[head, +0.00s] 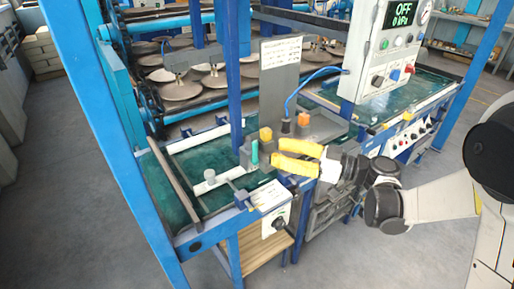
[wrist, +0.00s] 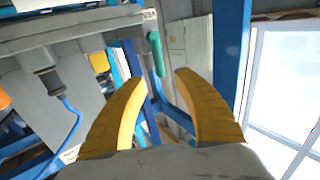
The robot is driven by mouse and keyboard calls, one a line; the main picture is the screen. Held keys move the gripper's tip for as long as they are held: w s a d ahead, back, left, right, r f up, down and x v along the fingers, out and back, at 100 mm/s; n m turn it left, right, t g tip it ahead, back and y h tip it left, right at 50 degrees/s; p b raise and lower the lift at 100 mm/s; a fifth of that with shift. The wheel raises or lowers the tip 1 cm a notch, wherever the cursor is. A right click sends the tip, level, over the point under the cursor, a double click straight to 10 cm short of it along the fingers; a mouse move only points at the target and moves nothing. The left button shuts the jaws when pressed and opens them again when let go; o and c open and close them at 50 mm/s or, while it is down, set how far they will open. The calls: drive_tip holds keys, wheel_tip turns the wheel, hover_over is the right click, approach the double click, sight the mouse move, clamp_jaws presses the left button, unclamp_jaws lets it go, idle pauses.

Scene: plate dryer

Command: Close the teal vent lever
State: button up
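The teal vent lever (head: 254,152) stands upright on a grey block at the front edge of the dryer table in the head view. In the wrist view the teal lever (wrist: 156,54) shows just beyond the fingertips, roughly in line with the gap between them. My gripper (head: 276,152) has two yellow fingers pointing left toward the lever and sits a little to its right. My gripper (wrist: 161,78) is open with nothing between its fingers. It looks apart from the lever, though the exact distance is hard to judge.
A yellow knob (head: 265,134) stands close behind the lever, and an orange one (head: 304,118) is farther right. A blue post (head: 234,80) rises behind the lever. A control box (head: 386,50) hangs at the right.

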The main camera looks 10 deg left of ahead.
sight(255, 159)
drive_tip(key=a, duration=0.2)
drive_tip(key=a+b, duration=0.1)
drive_tip(key=a, duration=0.3)
drive_tip(key=shift+w+a, duration=0.35)
drive_tip(key=shift+a, duration=0.05)
drive_tip(key=shift+c, duration=0.5)
clamp_jaws()
